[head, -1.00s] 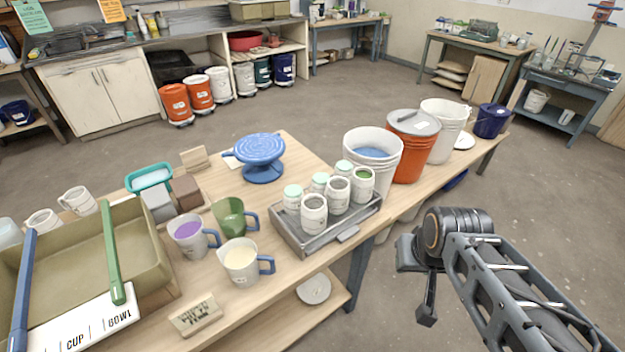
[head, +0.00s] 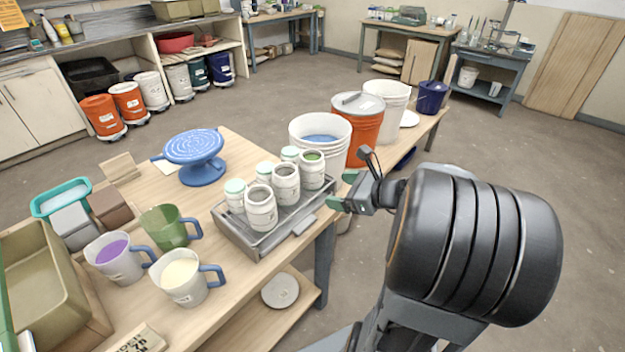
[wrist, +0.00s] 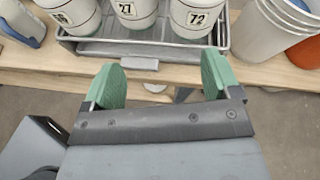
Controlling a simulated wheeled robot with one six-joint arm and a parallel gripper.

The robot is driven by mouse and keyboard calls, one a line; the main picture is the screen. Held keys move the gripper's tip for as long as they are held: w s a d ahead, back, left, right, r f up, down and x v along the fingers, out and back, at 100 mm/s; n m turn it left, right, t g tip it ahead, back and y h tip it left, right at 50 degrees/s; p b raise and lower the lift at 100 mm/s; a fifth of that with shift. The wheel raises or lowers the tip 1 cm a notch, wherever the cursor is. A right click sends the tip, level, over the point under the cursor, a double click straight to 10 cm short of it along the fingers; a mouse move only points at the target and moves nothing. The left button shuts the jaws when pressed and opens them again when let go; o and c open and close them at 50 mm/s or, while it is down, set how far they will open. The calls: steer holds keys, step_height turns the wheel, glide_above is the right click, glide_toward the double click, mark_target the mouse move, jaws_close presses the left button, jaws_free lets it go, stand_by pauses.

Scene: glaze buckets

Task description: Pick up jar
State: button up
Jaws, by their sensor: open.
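Several white jars stand upright in a grey tray (head: 233,236) on the wooden table. The front row has a near jar (head: 260,210), a middle jar (head: 286,186) and a far jar (head: 311,171) with green inside. Behind them are mint-lidded jars (head: 235,194). In the wrist view, front jars read 27 (wrist: 126,13) and 72 (wrist: 193,17); the left jar's label (wrist: 72,17) is partly cut off. My gripper (head: 342,190) is open and empty, just right of the tray. In the wrist view its green fingers (wrist: 162,70) are apart, short of the tray's front edge, touching no jar.
White buckets (head: 320,133) and an orange bucket (head: 358,130) stand behind and right of the tray. A green jug (head: 170,228), two pale jugs and a blue turntable (head: 195,155) are to its left. The floor at the right is open.

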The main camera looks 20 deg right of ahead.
mark_target(322, 174)
steer(key=w+m, duration=0.1)
steer(key=w, duration=0.1)
steer(key=w+f+m+t, duration=0.1)
steer(key=w, duration=0.1)
steer(key=w+f+m+h+b, duration=0.1)
steer(key=w, duration=0.2)
steer(key=shift+d+f+t, duration=0.15)
steer(key=shift+d+t, duration=0.2)
steer(key=shift+t, duration=0.05)
steer(key=shift+x, duration=3.15)
steer(key=shift+c, duration=0.3)
steer(key=shift+r, duration=0.3)
steer(key=c, duration=1)
steer(key=shift+o, duration=0.2)
steer(key=shift+r, duration=0.2)
steer(key=shift+r+p, duration=1)
steer(key=shift+r, duration=3.65)
steer(key=shift+r, duration=0.15)
